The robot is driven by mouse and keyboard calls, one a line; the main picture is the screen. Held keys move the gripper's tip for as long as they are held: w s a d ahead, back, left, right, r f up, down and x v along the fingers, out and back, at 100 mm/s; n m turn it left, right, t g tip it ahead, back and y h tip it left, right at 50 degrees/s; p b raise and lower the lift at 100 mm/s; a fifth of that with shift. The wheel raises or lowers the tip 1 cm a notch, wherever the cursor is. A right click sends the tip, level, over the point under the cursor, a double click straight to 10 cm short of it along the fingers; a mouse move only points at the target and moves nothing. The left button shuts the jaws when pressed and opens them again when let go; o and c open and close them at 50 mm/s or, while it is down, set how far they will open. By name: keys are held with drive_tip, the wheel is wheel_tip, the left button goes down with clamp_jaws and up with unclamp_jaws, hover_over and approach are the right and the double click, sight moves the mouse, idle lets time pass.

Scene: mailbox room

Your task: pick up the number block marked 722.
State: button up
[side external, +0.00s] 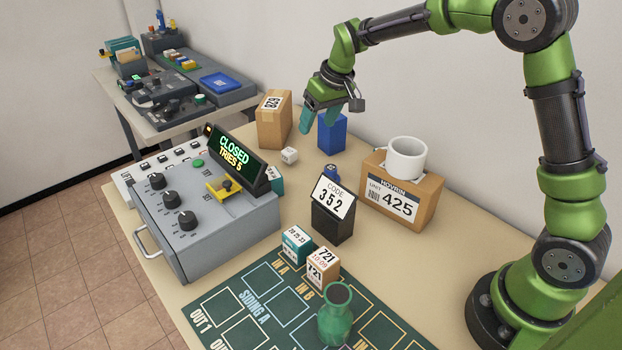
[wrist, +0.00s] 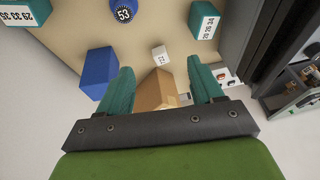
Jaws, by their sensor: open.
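No block that I can read as 722 shows in either view. A tan block (side external: 323,268) marked 721 stands on the green siding mat (side external: 238,305), beside a teal-and-white block (side external: 297,243). A small white cube (side external: 289,156) lies on the table; in the wrist view the cube (wrist: 160,55) shows between the fingertips, its marking too small to read. My gripper (side external: 320,120) is open and empty above the back of the table, near a cardboard box (side external: 273,122) and a blue box (side external: 331,135). In the wrist view its teal fingers (wrist: 160,70) are spread apart.
A grey control box (side external: 205,215) has a display reading CLOSED, TRIES 5. A black stand (side external: 333,210) shows CODE 352. A cardboard box (side external: 400,190) marked 425 carries a white mug (side external: 405,158). A green vase (side external: 336,315) stands in front. A round blue piece (wrist: 123,10) reads 53.

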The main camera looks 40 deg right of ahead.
drive_tip(key=w+f, duration=0.1)
drive_tip(key=w, duration=0.2)
drive_tip(key=n, duration=0.2)
hover_over(289, 150)
drive_tip(key=s, duration=0.2)
wheel_tip(289, 150, down, 8)
drive_tip(key=shift+t, duration=0.5)
drive_tip(key=shift+s+d+x, duration=0.15)
drive_tip(key=shift+x, duration=1.35)
drive_tip(key=shift+s+d+x, duration=0.1)
drive_tip(key=shift+x, duration=1.4)
drive_tip(key=shift+f, duration=0.1)
drive_tip(key=c, duration=1)
drive_tip(key=shift+c, duration=0.2)
